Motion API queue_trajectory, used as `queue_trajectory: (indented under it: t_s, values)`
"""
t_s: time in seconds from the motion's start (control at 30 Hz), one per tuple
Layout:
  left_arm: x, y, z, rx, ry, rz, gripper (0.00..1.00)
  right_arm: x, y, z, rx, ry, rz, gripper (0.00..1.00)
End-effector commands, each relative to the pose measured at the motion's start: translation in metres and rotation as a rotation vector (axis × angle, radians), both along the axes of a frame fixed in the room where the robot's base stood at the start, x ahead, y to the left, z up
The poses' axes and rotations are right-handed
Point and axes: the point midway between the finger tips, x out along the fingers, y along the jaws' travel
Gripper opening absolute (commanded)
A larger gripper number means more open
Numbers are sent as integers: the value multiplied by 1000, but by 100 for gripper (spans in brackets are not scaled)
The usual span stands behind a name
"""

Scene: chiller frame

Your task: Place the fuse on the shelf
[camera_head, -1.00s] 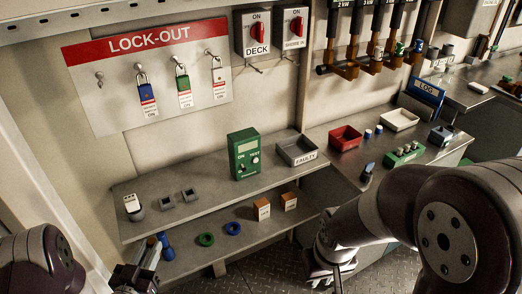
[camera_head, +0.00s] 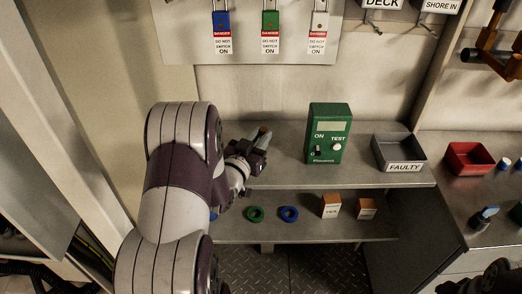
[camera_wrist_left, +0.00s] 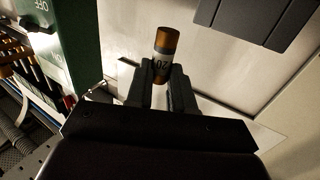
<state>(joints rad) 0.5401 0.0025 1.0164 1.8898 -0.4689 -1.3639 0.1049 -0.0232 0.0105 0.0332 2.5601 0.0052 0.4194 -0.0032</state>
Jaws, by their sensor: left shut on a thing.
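My left gripper (camera_head: 258,145) is above the left part of the upper shelf (camera_head: 289,172), left of the green tester. It is shut on the fuse (camera_head: 263,133), a small cylinder with copper-brown ends. In the left wrist view the fuse (camera_wrist_left: 165,52) stands out from between the two fingertips (camera_wrist_left: 162,85), with a grey label marked 20. The lower shelf (camera_head: 310,231) is below. My left arm hides the left end of both shelves.
The green tester (camera_head: 328,133) stands on the upper shelf, with the grey FAULTY bin (camera_head: 399,153) to its right. The lower shelf holds a green ring (camera_head: 255,214), a blue ring (camera_head: 289,213) and two small boxes (camera_head: 331,206). A red bin (camera_head: 469,159) is further right.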

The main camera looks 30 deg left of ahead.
Motion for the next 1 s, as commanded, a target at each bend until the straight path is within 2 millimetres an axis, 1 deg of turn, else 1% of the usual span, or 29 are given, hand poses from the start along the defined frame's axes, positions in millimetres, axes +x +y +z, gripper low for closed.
queue_trajectory:
  t_s: [0.1,0.2,0.43,0.57,0.6,0.67,0.9,1.0]
  values:
    - [0,0,-22,-2,5,0,0,0,0,-6,0,0,0,20]
    - [0,0,-38,-2,3,0,0,0,0,-9,0,0,0,20]
    - [0,0,-39,0,1,0,0,0,0,-8,0,0,0,20]
    - [0,-1,-43,0,1,0,0,0,0,-12,0,0,0,20]
    - [0,-1,-43,0,1,0,29,0,0,-11,0,0,0,20]
    - [0,-1,-42,0,1,0,48,0,0,-11,0,0,0,20]
    - [0,-1,-42,0,1,0,48,0,0,-11,0,0,0,20]
    - [0,-1,-37,0,1,0,48,0,0,-6,0,0,0,20]
